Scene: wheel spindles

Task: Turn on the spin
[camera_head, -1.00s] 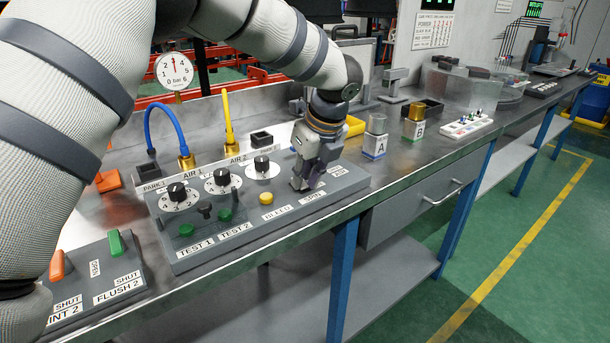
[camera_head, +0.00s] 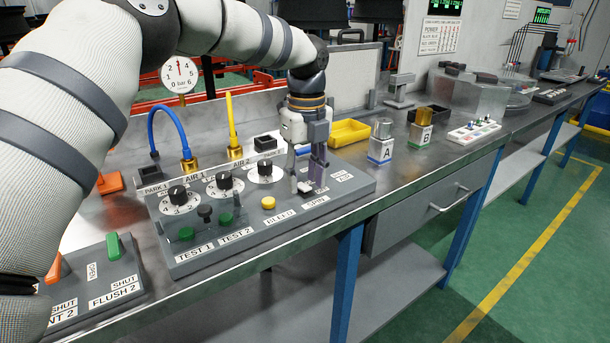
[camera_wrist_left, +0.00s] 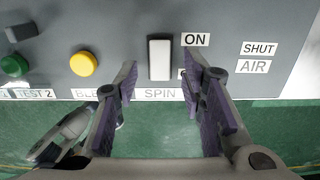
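The spin switch is a white upright bar (camera_wrist_left: 159,60) on the grey control panel (camera_wrist_left: 120,25), seen in the left wrist view. The word SPIN is below it and an ON label (camera_wrist_left: 195,40) lies to its upper right. My left gripper (camera_wrist_left: 160,84) is open, with one finger on each side of the switch and gaps between the fingers and the bar. In the head view my left gripper (camera_head: 308,188) points down at the panel's right part, above the SPIN label (camera_head: 316,202). It partly hides the switch area there.
A yellow BLEED button (camera_head: 268,203), green test buttons (camera_head: 226,219) and black dials (camera_head: 224,180) lie left of the gripper. Blocks A (camera_head: 381,146) and B (camera_head: 421,133) and a yellow tray (camera_head: 349,132) stand on the bench nearby. The gauge (camera_head: 179,74) reads near 3.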

